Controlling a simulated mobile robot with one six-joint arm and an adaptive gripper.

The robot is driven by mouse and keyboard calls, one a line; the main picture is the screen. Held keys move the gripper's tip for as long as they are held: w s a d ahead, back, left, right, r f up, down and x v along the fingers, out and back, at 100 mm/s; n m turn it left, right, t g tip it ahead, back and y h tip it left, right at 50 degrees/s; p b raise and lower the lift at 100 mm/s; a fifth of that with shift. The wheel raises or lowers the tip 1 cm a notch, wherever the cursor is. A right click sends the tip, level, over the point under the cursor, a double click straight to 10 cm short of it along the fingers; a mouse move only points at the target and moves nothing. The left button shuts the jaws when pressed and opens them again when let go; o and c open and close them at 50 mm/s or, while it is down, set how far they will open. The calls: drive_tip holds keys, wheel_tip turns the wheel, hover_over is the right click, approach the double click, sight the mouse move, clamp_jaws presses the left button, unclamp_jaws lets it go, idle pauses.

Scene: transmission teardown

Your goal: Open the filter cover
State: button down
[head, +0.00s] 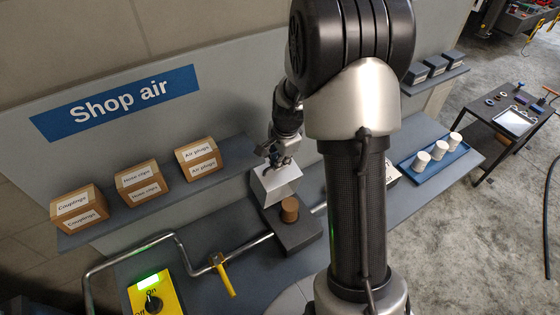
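The filter cover (281,183) is a light grey, box-like part. It stands tilted up at the back of a dark housing (296,236) on the bench. A brown cylindrical filter (290,209) shows uncovered in the housing in front of it. My gripper (277,163) is at the top edge of the cover, seeming to touch it. The fingers are small and dark here, so I cannot tell whether they are closed on the cover's edge.
A pipe with a yellow valve handle (223,276) runs to the housing. A yellow control box (155,298) has an On/Off knob. Labelled boxes (136,183) stand on the shelf behind, left. A blue tray (437,168) with white cylinders lies on the right. My arm hides the bench's middle.

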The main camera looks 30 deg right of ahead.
drive_tip(key=c, duration=2.1)
unclamp_jaws()
drive_tip(key=shift+s+a+f, duration=0.1)
drive_tip(key=shift+s+f, duration=0.2)
drive_tip(key=shift+s, duration=0.1)
drive_tip(key=o, duration=0.4)
drive_tip(key=shift+w, duration=0.25)
drive_tip(key=shift+r, duration=0.2)
drive_tip(key=v, duration=1.2)
drive_tip(key=s+a+r+n+t+b, duration=0.1)
drive_tip(key=s+a+n+b, duration=0.7)
drive_tip(key=s+a, duration=0.1)
drive_tip(key=s+a+f+n+b, duration=0.1)
drive_tip(key=s+f+n+b, duration=0.1)
drive_tip(key=s+n, duration=0.1)
drive_tip(key=s+a+f+n+b, duration=0.2)
drive_tip(key=s+n, duration=0.1)
drive_tip(key=s, duration=0.3)
drive_tip(key=s+a+f+n+t+b, duration=0.1)
drive_tip(key=s+a+n+b, duration=0.1)
drive_tip(key=s+n+b, duration=0.1)
drive_tip(key=shift+s+f+n, duration=0.3)
drive_tip(key=shift+s+f, duration=0.1)
drive_tip(key=shift+s, duration=0.45)
